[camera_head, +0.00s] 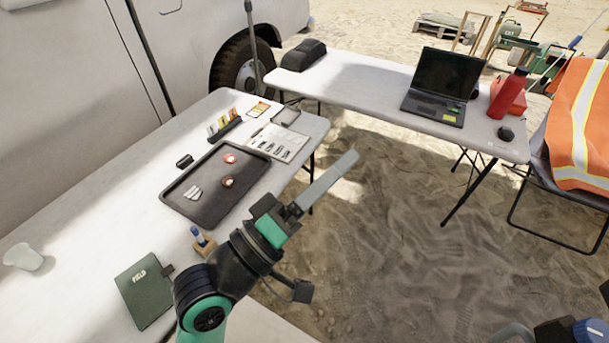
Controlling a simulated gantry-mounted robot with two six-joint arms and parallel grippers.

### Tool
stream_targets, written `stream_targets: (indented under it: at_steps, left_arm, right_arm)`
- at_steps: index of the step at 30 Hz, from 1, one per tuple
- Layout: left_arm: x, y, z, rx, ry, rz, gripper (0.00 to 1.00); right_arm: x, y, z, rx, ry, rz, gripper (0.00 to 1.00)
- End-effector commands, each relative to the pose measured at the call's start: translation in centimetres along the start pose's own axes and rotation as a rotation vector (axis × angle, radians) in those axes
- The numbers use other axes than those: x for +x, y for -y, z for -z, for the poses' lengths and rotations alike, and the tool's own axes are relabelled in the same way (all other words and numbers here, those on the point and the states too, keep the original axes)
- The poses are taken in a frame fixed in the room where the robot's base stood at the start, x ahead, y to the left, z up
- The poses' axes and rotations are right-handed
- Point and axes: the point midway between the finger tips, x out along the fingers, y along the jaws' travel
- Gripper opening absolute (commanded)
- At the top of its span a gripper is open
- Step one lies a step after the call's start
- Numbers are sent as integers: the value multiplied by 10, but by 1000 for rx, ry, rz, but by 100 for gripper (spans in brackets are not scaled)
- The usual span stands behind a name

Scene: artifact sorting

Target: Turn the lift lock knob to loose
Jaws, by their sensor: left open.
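My left gripper (335,172) is in the middle of the view, over the sandy ground just right of the near table. Its long grey fingers point up and to the right, with nothing seen between them. The jaws are open, though the fingers overlap from this angle. A blue knob-like part (591,330) on a dark body is cut off at the bottom right corner. I cannot tell whether it is the lift lock knob or how it is set. It is well apart from my left gripper. My right gripper is out of view.
The near table (90,235) holds a black tray (190,212), a green notebook (143,290) and a white cup (24,257). The far table (350,85) holds a laptop (443,85) and a red bottle (508,93). A chair with an orange vest (580,125) stands right. Open sand lies between.

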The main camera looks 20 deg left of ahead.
Motion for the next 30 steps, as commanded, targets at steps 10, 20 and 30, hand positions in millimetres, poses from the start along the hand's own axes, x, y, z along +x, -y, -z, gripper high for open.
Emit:
stream_targets:
  at_steps: [10,20,30]
  left_arm:
    - [-7,-2,12,175,-62,-23,72]
    - [-6,-2,12,171,-61,-22,72]
    - [-6,-2,10,94,-53,-23,72]
  right_arm:
    - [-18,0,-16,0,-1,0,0]
    - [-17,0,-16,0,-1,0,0]
    - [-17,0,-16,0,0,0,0]
